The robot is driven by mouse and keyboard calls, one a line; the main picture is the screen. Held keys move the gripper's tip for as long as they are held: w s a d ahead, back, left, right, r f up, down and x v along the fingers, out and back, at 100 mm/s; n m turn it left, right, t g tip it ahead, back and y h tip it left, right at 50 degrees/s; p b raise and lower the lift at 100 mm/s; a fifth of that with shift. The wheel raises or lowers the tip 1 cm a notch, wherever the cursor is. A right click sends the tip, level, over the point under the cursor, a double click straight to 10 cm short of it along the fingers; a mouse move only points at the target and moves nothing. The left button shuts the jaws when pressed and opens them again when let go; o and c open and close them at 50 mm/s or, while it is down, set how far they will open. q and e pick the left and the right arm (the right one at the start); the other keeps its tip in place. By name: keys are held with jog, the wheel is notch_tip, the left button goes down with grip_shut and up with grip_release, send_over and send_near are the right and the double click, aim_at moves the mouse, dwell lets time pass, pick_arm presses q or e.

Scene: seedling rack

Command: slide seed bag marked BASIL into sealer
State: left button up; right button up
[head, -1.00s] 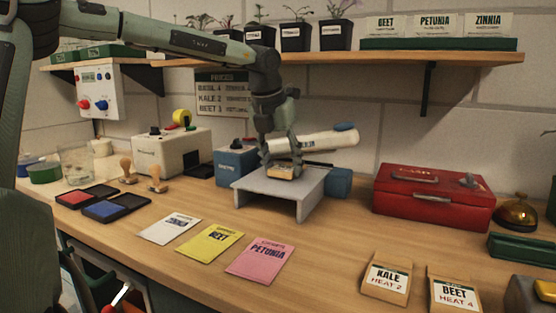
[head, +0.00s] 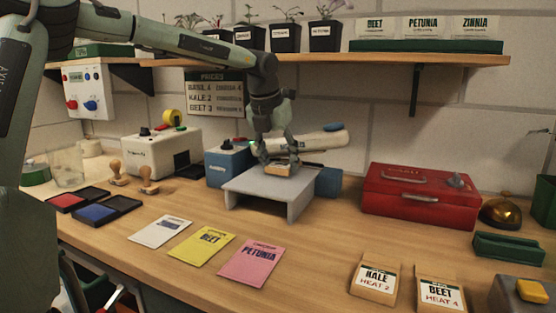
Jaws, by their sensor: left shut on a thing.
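My left gripper (head: 278,164) is shut on a small tan packet (head: 277,171), low over the grey stand (head: 262,188). The fingers hide part of the packet, and I cannot read a BASIL mark on it. Behind the stand is what looks like the sealer, with a blue body (head: 228,168) on the left, another blue part (head: 328,183) on the right, and a long white arm (head: 318,141) raised above. The gripper is in front of this arm and hides part of it. I cannot tell whether the packet touches the stand. My right gripper is not in view.
Flat ZINNIA (head: 160,232), BEET (head: 202,247) and PETUNIA (head: 252,263) packets lie in front. KALE (head: 375,277) and BEET (head: 440,293) bags are at front right. A red cash box (head: 420,196) stands right, ink pads (head: 95,212) left. A shelf (head: 400,58) is above.

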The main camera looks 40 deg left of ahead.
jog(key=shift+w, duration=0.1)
pick_arm(q)
jog(key=o, duration=1.2)
jog(key=shift+r, duration=0.25)
jog(key=v, duration=1.1)
jog(key=shift+s+d+r, duration=0.15)
jog(key=shift+s+r, duration=0.1)
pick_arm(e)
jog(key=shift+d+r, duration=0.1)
pick_arm(q)
jog(key=shift+f, duration=0.15)
